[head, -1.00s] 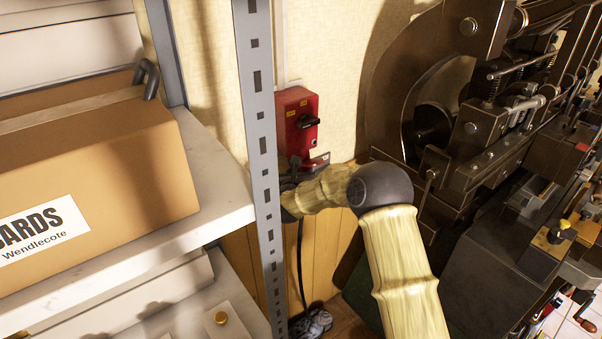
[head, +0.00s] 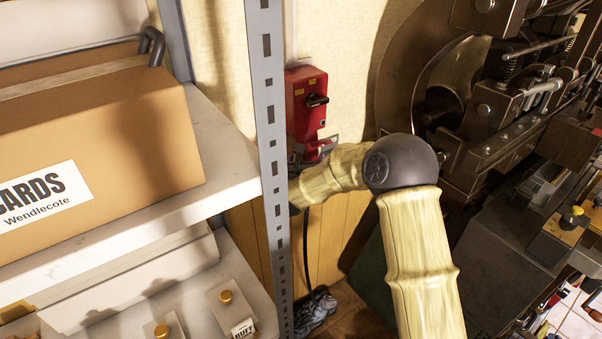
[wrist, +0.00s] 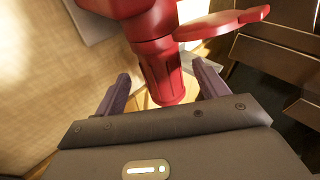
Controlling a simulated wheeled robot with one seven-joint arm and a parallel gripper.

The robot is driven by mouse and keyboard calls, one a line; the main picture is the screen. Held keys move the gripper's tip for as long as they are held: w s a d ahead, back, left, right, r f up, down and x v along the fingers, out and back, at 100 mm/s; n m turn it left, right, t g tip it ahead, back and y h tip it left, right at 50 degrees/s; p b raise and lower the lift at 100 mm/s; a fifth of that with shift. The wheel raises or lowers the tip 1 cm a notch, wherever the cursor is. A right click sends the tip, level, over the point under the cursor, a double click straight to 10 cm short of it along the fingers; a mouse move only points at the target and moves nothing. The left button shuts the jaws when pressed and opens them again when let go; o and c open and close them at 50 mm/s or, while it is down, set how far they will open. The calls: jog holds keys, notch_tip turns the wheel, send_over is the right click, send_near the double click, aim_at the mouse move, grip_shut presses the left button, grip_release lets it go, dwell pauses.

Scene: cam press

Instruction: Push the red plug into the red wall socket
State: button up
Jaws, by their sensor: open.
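The red wall socket (head: 304,105) is a red box with a black rotary switch, on the wall behind the shelf post. In the wrist view its red underside (wrist: 125,6) is at the top, with a red flap (wrist: 222,25) swung out to the right. The ribbed red plug (wrist: 163,75) lines up with the socket's collar and appears to meet it; how deep it sits I cannot tell. My gripper (wrist: 163,84) is open, one finger on each side of the plug with visible gaps. In the head view the plug and fingers are mostly hidden by the post and my arm.
A grey perforated shelf post (head: 268,150) stands close to the left of my arm. Shelves there hold a cardboard box (head: 90,140). A dark machine (head: 500,130) stands close on the right. A black cord (head: 306,250) hangs below the socket.

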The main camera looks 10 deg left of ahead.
jog(key=s+r+b, duration=0.1)
jog(key=s, duration=0.5)
jog(key=shift+s, duration=0.2)
jog(key=shift+r, duration=0.15)
jog(key=s+d+f+n+g, duration=0.3)
jog(key=s+d+n+g, duration=0.3)
jog(key=s+d+n, duration=0.8)
jog(key=s+d+f+n+g, duration=0.3)
jog(key=s+d+n+g, duration=0.4)
jog(key=s+d+n, duration=0.6)
jog(key=d+n, duration=0.1)
jog(key=n, duration=0.6)
jog(key=shift+s+p, duration=0.3)
jog(key=shift+s, duration=0.05)
